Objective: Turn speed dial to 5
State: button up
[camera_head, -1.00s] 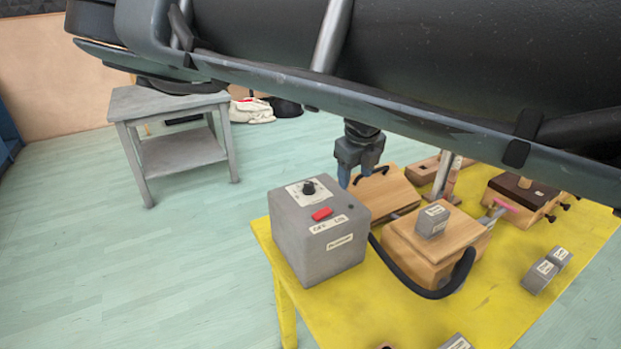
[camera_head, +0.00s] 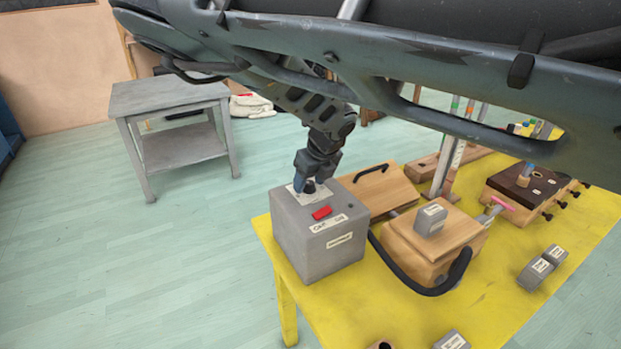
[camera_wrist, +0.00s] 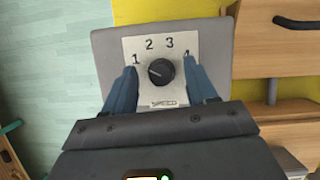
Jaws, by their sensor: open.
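The grey control box (camera_head: 318,240) stands on the near left corner of the yellow table. On its top are a white dial plate (camera_wrist: 143,48), a black round speed dial (camera_wrist: 161,71) and a red switch (camera_head: 322,212). The plate shows 1, 2, 3 and a partly covered figure at the right; no 5 is visible. The dial's light mark points to the left, toward the 1 side. My gripper (camera_wrist: 155,88) is open above the plate, one blue finger on each side of the dial, apart from it. In the head view my gripper (camera_head: 312,182) is over the dial.
Wooden boxes (camera_head: 372,190) stand right of the control box, one with a grey block (camera_head: 430,220) on top. Loose grey blocks (camera_head: 542,267) lie farther right. A grey side table (camera_head: 165,98) stands at the left on open floor.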

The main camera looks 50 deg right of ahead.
jog(key=shift+c, duration=0.5)
jog(key=c, duration=0.9)
